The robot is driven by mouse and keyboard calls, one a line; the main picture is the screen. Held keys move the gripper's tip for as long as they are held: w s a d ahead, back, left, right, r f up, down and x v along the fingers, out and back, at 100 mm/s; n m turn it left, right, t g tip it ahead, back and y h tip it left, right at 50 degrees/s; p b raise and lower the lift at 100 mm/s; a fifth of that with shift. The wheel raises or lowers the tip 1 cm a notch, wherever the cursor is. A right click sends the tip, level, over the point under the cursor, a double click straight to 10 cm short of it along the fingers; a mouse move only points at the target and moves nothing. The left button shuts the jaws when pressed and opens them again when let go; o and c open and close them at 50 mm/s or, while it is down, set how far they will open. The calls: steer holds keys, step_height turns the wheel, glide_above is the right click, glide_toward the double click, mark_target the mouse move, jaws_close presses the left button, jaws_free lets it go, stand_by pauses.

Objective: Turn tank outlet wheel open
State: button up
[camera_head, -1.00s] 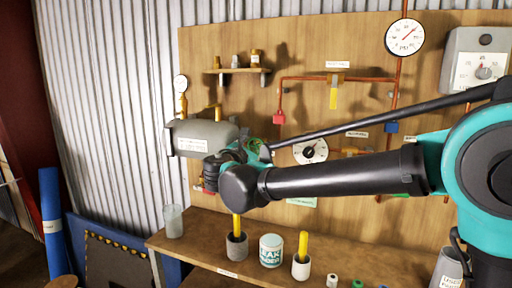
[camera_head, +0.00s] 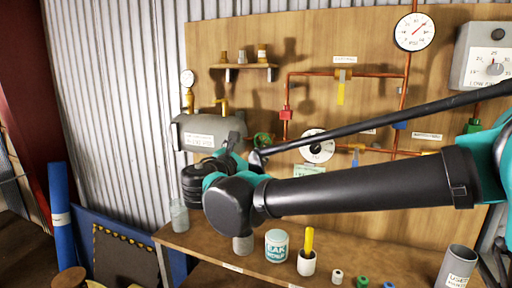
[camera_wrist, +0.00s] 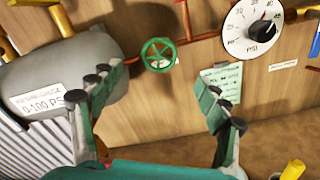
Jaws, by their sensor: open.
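The green tank outlet wheel (camera_wrist: 158,55) is a small spoked handwheel on the pipe just right of the grey tank (camera_wrist: 60,70), in front of the wooden board. In the head view the wheel (camera_head: 262,140) shows beside my wrist, and the tank (camera_head: 190,132) hangs on the board behind it. My gripper (camera_wrist: 160,98) is open and empty. Its two fingers spread left and right, with the wheel beyond and above the gap between them, apart from both. In the head view my own arm hides most of the gripper.
A white dial gauge (camera_wrist: 253,27) and a green card (camera_wrist: 225,80) are right of the wheel. A copper pipe (camera_head: 290,90) runs up the board. Below, the bench (camera_head: 205,240) holds a leak-detector can (camera_head: 277,245) and a cup with a yellow stick (camera_head: 307,262).

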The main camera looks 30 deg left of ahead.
mark_target(262, 142)
steer(key=shift+s, duration=0.85)
steer(key=s+m, duration=0.4)
steer(key=m, duration=1.8)
steer(key=shift+m, duration=0.3)
steer(key=w, duration=0.5)
steer(key=w+a, duration=0.1)
steer(key=w, duration=1.1)
steer(key=shift+w+a+f, duration=0.1)
steer(key=shift+a+f, duration=0.05)
steer(key=shift+a, duration=0.1)
steer(key=shift+c, duration=0.3)
steer(key=c, duration=1.1)
